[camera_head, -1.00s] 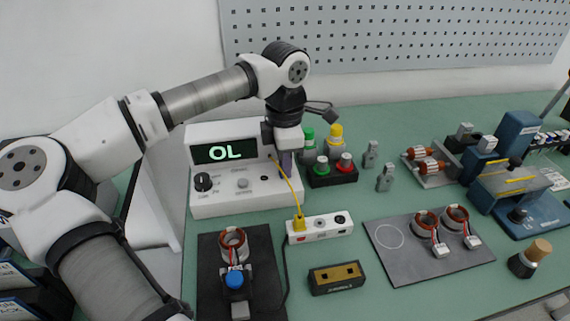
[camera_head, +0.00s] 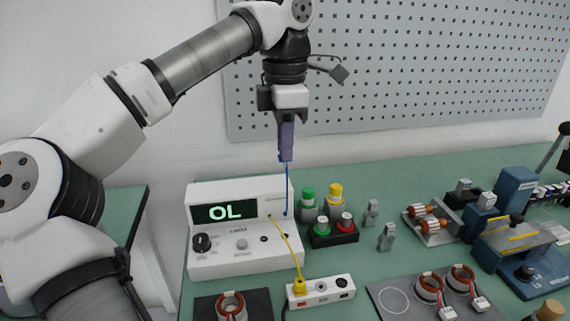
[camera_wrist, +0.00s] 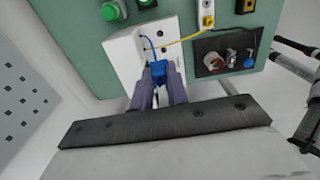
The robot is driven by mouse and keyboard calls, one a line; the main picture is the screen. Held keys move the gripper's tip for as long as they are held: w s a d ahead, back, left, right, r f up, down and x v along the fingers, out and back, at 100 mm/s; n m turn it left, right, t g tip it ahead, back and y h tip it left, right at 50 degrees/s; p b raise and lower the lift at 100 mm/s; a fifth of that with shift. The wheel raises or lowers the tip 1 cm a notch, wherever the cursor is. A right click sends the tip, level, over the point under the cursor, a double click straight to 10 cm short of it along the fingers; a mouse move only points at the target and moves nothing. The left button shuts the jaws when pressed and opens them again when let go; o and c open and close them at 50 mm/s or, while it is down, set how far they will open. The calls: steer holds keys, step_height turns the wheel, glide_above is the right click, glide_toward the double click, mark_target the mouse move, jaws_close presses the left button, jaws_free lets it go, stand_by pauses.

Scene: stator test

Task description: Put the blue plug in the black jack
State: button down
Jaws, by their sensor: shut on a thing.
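My gripper (camera_head: 286,156) is raised above the right part of a white meter (camera_head: 215,262) whose display reads OL. It is shut on the blue plug (camera_wrist: 158,72), which shows between the fingers in the wrist view. In the head view the fingers hide most of the plug. A thin blue cable (camera_head: 286,188) hangs from it down to the meter. A white socket strip (camera_head: 322,297) lies in front of the meter, well below my gripper. The black jack (camera_head: 342,282) is at its right end and looks empty. A yellow plug (camera_head: 300,287) sits at its left end.
A yellow cable (camera_head: 291,245) runs from the meter to the strip. Green, yellow and red capped posts (camera_head: 335,197) stand right of the meter. A grey plate (camera_head: 392,303) with coils lies farther right. The air around my gripper is clear.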

steer(key=shift+r, duration=0.65)
steer(key=shift+r+p, duration=0.1)
steer(key=shift+p, duration=0.4)
steer(key=shift+s+d, duration=0.25)
steer(key=s+d+b, duration=0.1)
steer(key=s+d, duration=0.9)
steer(key=shift+s+f, duration=0.1)
steer(key=shift+f, duration=0.1)
steer(key=shift+f+b, duration=5.95)
steer(key=shift+f, duration=3.45)
